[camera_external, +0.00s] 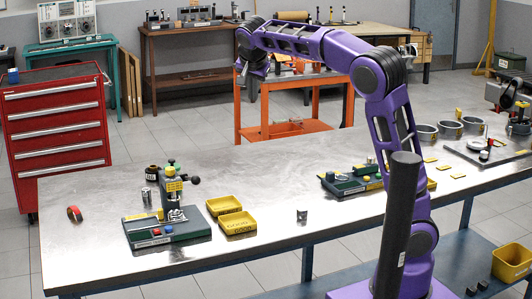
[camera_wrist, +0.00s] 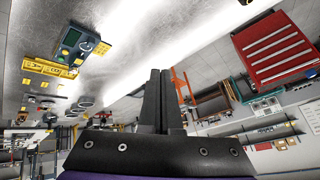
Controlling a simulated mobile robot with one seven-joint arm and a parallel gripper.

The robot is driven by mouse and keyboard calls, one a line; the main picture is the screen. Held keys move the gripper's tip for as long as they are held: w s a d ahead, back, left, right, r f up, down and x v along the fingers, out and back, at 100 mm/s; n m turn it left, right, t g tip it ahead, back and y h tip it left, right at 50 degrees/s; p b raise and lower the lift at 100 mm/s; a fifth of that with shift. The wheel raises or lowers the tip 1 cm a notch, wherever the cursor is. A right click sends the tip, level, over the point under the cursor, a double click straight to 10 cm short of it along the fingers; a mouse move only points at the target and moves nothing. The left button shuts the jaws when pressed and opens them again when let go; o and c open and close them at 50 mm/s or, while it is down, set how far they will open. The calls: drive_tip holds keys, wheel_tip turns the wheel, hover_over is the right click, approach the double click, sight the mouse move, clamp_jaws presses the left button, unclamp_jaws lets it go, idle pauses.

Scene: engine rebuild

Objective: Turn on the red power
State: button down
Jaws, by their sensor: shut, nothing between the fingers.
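I cannot tell which red part is the power control. My gripper (camera_wrist: 160,75) is shut and empty, its fingers together in the wrist view. In the external view my arm's end is high above the table's far edge, well away from both stations. A teal-and-yellow device (camera_wrist: 80,42) shows upper left in the wrist view.
Two yellow trays (camera_external: 237,223) and a small metal block (camera_external: 302,215) lie on the metal table (camera_external: 110,200). A small red item (camera_external: 74,213) lies at its left end. A red drawer cabinet (camera_external: 58,130) and an orange cart (camera_external: 300,133) stand behind.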

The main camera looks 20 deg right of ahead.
drive_tip(key=s+a+f+n+g+y+p, duration=0.1)
drive_tip(key=a+f+n, duration=0.25)
drive_tip(key=a, duration=0.55)
drive_tip(key=s+a+f+n, duration=0.15)
drive_tip(key=a+f, duration=0.25)
drive_tip(key=a, duration=0.6)
drive_tip(key=n+g+y+p, duration=0.1)
drive_tip(key=n+g+y, duration=0.15)
drive_tip(key=n, duration=0.25)
hover_over(157, 231)
drive_tip(key=s, duration=0.2)
wheel_tip(157, 231, down, 8)
drive_tip(key=shift+g+h, duration=0.35)
drive_tip(key=shift+f, duration=0.15)
drive_tip(key=x, duration=0.8)
drive_tip(key=s+b+x, duration=0.1)
drive_tip(key=x, duration=0.3)
drive_tip(key=shift+f, duration=0.95)
